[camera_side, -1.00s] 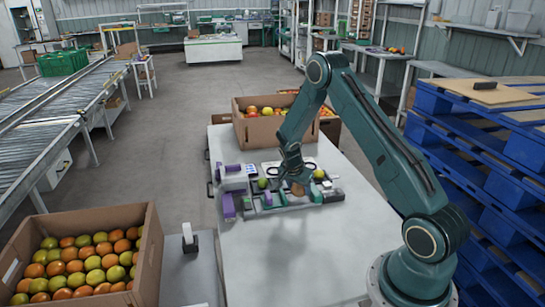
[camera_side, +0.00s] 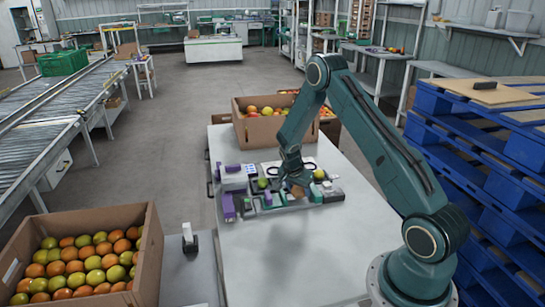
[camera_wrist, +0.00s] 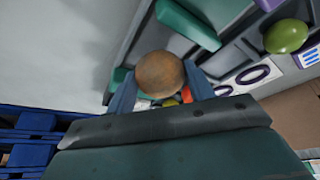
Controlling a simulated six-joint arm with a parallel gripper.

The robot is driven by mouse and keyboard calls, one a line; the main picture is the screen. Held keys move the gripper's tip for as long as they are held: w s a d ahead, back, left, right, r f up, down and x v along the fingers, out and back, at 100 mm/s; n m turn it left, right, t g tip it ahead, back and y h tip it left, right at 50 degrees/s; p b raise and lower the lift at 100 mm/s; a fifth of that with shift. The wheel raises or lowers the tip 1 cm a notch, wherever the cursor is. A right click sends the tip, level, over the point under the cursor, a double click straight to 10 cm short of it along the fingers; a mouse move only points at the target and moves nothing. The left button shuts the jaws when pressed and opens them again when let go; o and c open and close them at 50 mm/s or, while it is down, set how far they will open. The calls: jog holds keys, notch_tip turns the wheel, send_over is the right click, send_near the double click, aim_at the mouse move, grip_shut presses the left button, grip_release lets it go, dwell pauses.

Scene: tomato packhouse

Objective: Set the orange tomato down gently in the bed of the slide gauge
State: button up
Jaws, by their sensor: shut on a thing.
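My gripper (camera_wrist: 160,88) is shut on the orange tomato (camera_wrist: 160,73), which shows brownish-orange between the two blue-grey fingers in the wrist view. In the side view the orange tomato (camera_side: 297,191) is a small patch just below my gripper (camera_side: 294,182), low over the slide gauge (camera_side: 274,202). The gauge is a grey bed with green and purple blocks on the table. Whether the tomato touches the bed is hidden by the fingers and too small to tell.
A green tomato (camera_wrist: 286,36) lies to the right in the wrist view. Other green tomatoes sit around the gauge. A cardboard box of tomatoes (camera_side: 262,133) stands behind it, another box (camera_side: 150,255) at front left. The near tabletop (camera_side: 290,250) is clear.

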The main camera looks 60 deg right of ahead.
jog(key=shift+f, duration=0.5)
dwell(0.4)
jog(key=o, duration=0.8)
jog(key=c, duration=0.3)
jog(key=shift+r, duration=3.5)
